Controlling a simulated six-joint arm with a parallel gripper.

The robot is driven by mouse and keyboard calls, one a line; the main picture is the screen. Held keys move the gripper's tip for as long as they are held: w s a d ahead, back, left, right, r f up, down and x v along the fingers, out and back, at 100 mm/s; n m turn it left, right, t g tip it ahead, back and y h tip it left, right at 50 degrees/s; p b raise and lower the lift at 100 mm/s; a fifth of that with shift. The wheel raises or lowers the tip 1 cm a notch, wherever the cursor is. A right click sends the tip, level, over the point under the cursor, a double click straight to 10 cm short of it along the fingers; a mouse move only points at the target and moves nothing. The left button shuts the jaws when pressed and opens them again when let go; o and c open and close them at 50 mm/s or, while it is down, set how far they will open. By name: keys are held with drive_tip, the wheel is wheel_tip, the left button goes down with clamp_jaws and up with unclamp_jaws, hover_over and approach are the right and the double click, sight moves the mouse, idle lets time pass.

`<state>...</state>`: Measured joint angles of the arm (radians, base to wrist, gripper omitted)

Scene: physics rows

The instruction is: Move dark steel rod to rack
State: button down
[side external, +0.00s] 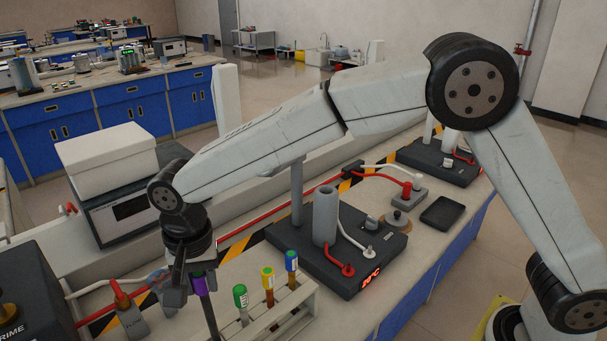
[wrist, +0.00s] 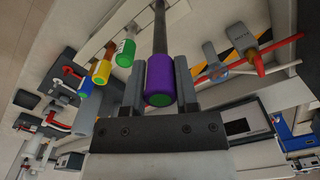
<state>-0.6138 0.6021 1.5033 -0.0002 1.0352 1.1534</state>
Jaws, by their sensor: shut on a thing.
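My gripper (side external: 198,280) is shut on the purple grip of the dark steel rod (side external: 210,318). In the wrist view the purple grip (wrist: 159,76) with a green end sits between the two fingers, and the dark shaft (wrist: 159,30) runs away from it. In the side view the rod points down, slightly tilted, just left of the rack. Its lower end is cut off by the frame. The pale rack (side external: 262,323) holds tubes with a green cap (side external: 240,295), a yellow cap (side external: 267,273) and a blue cap (side external: 291,260).
A black device with a grey cylinder (side external: 325,215) and red and white leads stands behind the rack to the right. A white box (side external: 108,160) sits on an instrument behind.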

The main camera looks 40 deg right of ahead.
sight(204, 295)
drive_tip(key=shift+f, duration=0.15)
drive_tip(key=shift+f, duration=1.4)
drive_tip(key=shift+f, duration=1.55)
drive_tip(key=shift+f, duration=1.2)
unclamp_jaws()
